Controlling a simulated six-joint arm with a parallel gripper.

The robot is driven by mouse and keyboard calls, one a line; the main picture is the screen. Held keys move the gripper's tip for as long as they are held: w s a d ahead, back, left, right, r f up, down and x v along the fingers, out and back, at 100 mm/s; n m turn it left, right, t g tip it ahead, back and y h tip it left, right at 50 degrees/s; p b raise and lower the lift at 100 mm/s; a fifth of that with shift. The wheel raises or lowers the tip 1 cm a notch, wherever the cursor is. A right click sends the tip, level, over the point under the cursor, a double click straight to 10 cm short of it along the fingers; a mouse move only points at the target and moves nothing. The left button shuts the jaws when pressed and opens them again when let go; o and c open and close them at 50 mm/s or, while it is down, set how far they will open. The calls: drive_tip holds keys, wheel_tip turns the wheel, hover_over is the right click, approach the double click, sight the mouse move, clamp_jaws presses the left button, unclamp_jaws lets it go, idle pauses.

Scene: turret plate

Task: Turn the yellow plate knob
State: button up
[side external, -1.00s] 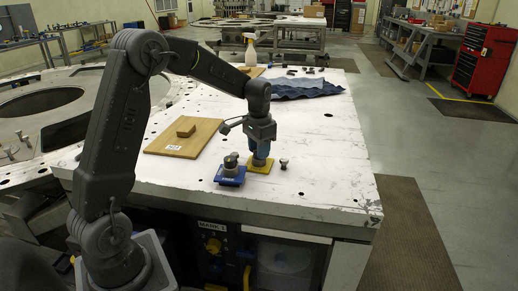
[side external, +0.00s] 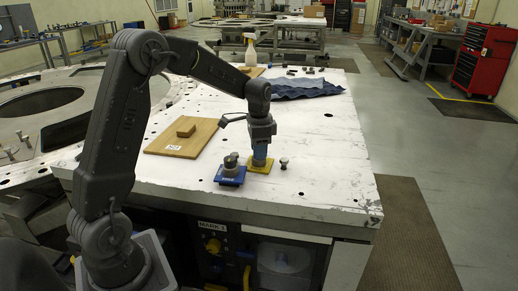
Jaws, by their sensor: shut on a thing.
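The yellow plate (side external: 260,168) lies flat on the white table. My gripper (side external: 261,160) points straight down over it and is shut on the knob of the yellow plate. The knob itself is hidden between the fingers. The blue plate (side external: 230,180) lies just left of the yellow one, with a grey metal knob (side external: 231,163) standing on it.
A small loose metal knob (side external: 284,164) stands just right of the yellow plate. Blue cloth (side external: 310,90) and a spray bottle (side external: 249,50) are farther back. The table's right front is clear.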

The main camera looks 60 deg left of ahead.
drive_tip(key=o, duration=0.9)
drive_tip(key=shift+o, duration=0.2)
wheel_tip(320, 180, up, 14)
idle(0.5)
drive_tip(key=s+d+r+n+t, duration=0.3)
drive_tip(key=s+d, duration=0.9)
drive_tip(key=s+d+f+n+t, duration=0.1)
drive_tip(key=s+d+f, duration=0.1)
drive_tip(key=s, duration=0.3)
drive_tip(key=s+d+f+t, duration=0.1)
drive_tip(key=s+d+f, duration=0.2)
drive_tip(key=s+f, duration=0.1)
drive_tip(key=shift+s+d+n+t, duration=0.3)
drive_tip(key=shift+s+n, duration=0.1)
drive_tip(key=shift+s, duration=0.5)
